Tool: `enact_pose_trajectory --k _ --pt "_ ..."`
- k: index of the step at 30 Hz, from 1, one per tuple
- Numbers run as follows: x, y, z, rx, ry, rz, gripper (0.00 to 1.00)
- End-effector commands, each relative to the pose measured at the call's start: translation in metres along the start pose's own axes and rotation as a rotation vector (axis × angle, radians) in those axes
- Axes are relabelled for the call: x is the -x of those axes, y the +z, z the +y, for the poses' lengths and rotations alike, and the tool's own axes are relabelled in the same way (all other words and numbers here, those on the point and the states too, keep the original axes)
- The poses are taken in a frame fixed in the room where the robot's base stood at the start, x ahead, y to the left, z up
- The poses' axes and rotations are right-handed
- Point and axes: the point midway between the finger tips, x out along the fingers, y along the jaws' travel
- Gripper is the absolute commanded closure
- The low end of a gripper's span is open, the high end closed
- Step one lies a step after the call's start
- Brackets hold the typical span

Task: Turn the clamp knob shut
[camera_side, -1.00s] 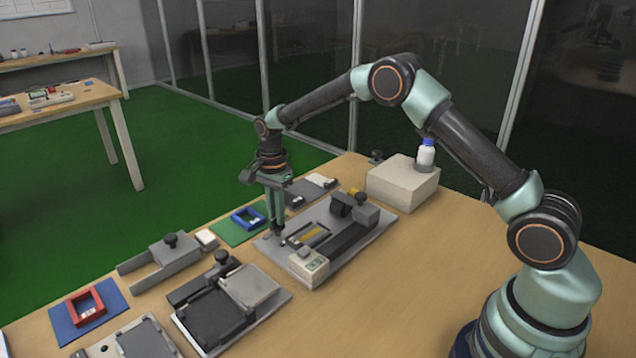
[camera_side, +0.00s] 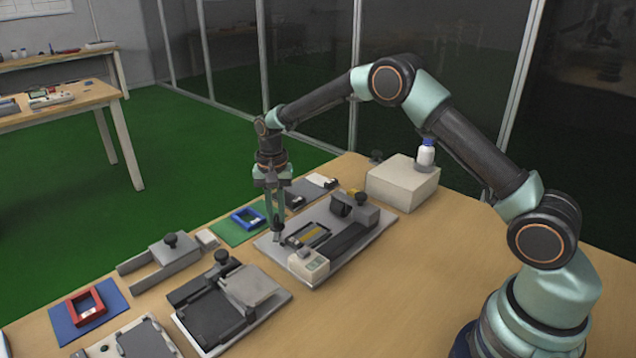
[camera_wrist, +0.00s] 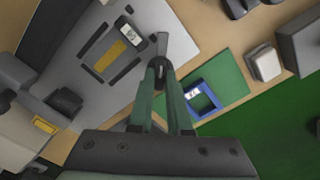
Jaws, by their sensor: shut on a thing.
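My gripper (camera_side: 277,232) points straight down at the left edge of the grey fixture plate (camera_side: 372,236). Its two green fingers are shut on a small dark clamp knob, which the fingertips mostly cover in the side view. In the wrist view the fingertips (camera_wrist: 160,68) meet around the knob, and a grey piece (camera_wrist: 162,42) sticks out beyond them.
A beige box with a small display (camera_side: 309,266) sits close in front of my gripper. A blue frame on a green mat (camera_side: 233,233) lies to its left. Other fixtures with black knobs (camera_side: 221,257) stand in front. A white block with a bottle (camera_side: 426,153) is behind right. Right tabletop is clear.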

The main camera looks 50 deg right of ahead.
Motion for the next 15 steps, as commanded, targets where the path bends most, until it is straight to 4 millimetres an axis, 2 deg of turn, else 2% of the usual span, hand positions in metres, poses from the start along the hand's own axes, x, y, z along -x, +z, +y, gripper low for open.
enact_pose_trajectory --k 15 --pt "0.0009 0.0000 -0.0004 0.352 0.000 0.001 1.00"
